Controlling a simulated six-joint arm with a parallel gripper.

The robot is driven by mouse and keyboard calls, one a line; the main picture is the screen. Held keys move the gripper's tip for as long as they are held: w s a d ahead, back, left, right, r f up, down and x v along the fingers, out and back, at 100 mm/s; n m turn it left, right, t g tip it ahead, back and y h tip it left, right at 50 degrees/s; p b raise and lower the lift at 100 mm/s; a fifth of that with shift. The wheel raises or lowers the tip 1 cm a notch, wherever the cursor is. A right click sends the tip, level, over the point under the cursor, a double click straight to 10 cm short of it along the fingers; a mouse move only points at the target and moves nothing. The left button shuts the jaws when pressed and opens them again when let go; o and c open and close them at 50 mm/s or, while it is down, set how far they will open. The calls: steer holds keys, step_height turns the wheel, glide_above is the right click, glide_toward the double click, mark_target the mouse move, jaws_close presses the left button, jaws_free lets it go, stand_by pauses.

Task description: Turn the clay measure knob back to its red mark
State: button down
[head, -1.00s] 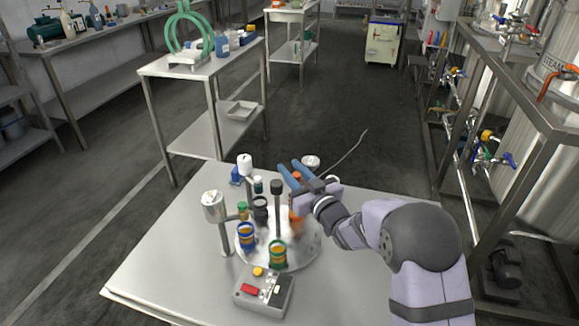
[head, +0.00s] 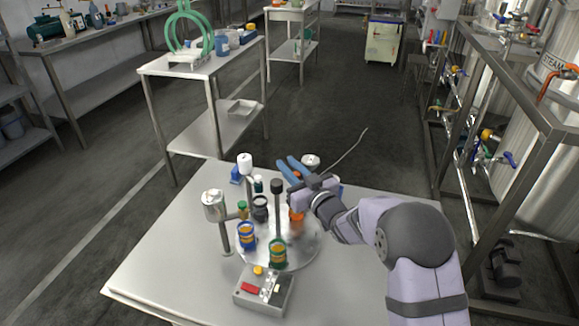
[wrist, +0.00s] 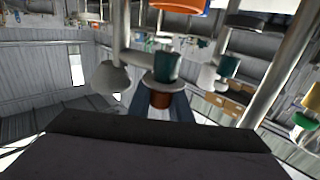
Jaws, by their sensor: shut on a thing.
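The clay measure knob looks like the brown-orange piece (wrist: 160,98) between my fingers in the wrist view. In the head view only a small orange bit (head: 297,174) shows by the fingers. My gripper (head: 287,168) reaches over the far right of the round plate, its blue fingers pointing up and left. In the wrist view my gripper (wrist: 162,104) is closed around the brown piece. A dark green cap (wrist: 167,66) sits right by it. I cannot make out the red mark or where the knob points.
The round plate (head: 312,245) carries a blue-banded jar (head: 247,238), a green-banded jar (head: 278,254) and a dark-topped post (head: 277,200). A control box (head: 250,300) with buttons sits in front. The table's left side is clear.

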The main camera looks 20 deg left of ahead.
steer(key=shift+g, duration=0.3)
steer(key=s+n+g+y, duration=0.1)
steer(key=n+g, duration=0.1)
steer(key=g, duration=0.1)
steer(key=n+g+y, duration=0.2)
steer(key=n+g, duration=0.1)
steer(key=g, duration=0.1)
steer(key=s+a+n+g+y, duration=0.1)
steer(key=n+g+y, duration=0.1)
steer(key=n+g, duration=0.1)
steer(key=shift+s+f+g+p, duration=0.1)
steer(key=shift+s+g+p, duration=0.25)
steer(key=shift+g, duration=0.35)
steer(key=shift+n+g, duration=0.5)
steer(key=c, duration=1.9)
jaws_free()
